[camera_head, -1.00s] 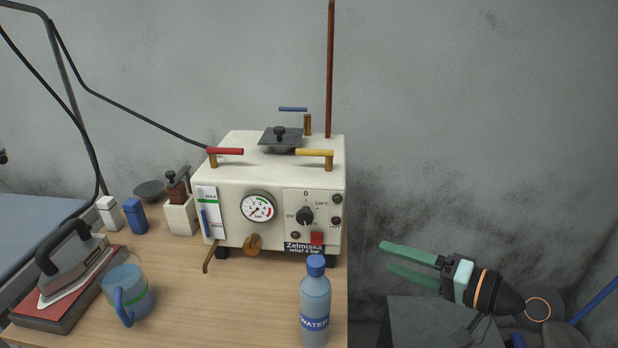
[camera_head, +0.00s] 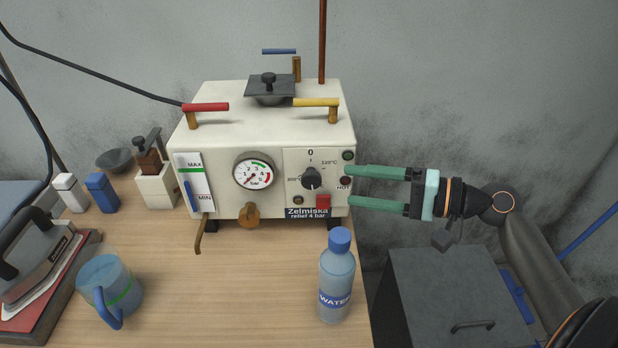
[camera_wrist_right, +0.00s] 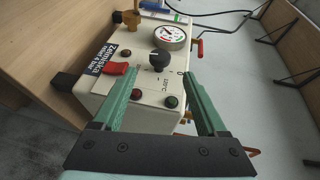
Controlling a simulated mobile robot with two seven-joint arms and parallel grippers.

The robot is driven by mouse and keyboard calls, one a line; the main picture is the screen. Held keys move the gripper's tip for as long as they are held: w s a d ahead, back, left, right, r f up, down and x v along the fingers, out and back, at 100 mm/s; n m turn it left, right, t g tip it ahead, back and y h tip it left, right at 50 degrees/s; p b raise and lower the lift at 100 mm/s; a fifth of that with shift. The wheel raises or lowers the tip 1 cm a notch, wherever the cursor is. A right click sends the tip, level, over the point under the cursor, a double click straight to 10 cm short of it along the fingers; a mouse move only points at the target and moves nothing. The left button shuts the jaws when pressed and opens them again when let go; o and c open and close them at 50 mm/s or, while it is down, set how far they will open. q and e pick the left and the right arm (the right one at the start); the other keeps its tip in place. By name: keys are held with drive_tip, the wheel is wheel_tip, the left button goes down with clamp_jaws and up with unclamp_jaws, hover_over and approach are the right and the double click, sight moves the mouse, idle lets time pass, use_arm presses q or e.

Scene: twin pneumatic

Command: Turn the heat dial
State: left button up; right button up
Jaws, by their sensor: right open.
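The heat dial (camera_head: 311,178) is a black knob on the front panel of the cream boiler (camera_head: 262,142), right of the pressure gauge (camera_head: 254,173). The dial also shows in the right wrist view (camera_wrist_right: 158,61), beyond and between the fingers. My right gripper (camera_head: 350,186) comes in from the right with green fingers spread apart, one above the other, at the boiler's right front edge. In the right wrist view the open gripper (camera_wrist_right: 161,88) has nothing between its fingertips. It appears short of the dial. My left gripper is not in view.
A water bottle (camera_head: 336,278) stands on the table (camera_head: 230,300) in front of the boiler's right side. A red switch (camera_head: 323,201) sits below the dial. A grey cabinet (camera_head: 455,295) stands below my right arm. A mug (camera_head: 108,290) and an iron (camera_head: 35,255) are at left.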

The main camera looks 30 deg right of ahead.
sight(319, 180)
use_arm(q)
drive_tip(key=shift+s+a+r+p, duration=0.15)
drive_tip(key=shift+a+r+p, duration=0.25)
drive_tip(key=shift+p, duration=0.25)
use_arm(e)
drive_tip(key=x, duration=0.9)
drive_tip(key=shift+w+a, duration=0.2)
drive_tip(key=shift+w, duration=0.05)
drive_tip(key=shift+c, duration=0.2)
clamp_jaws()
drive_tip(key=shift+r+p, duration=0.25)
drive_tip(key=shift+p, duration=0.25)
drive_tip(key=g+h+p, duration=0.1)
drive_tip(key=p, duration=0.3)
drive_tip(key=shift+r+n+p, duration=0.1)
drive_tip(key=shift+n+p, duration=0.2)
drive_tip(key=shift+p, duration=0.1)
use_arm(q)
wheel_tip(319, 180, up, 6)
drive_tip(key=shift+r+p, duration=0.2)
drive_tip(key=shift+p, duration=0.15)
use_arm(e)
drive_tip(key=shift+f, duration=0.3)
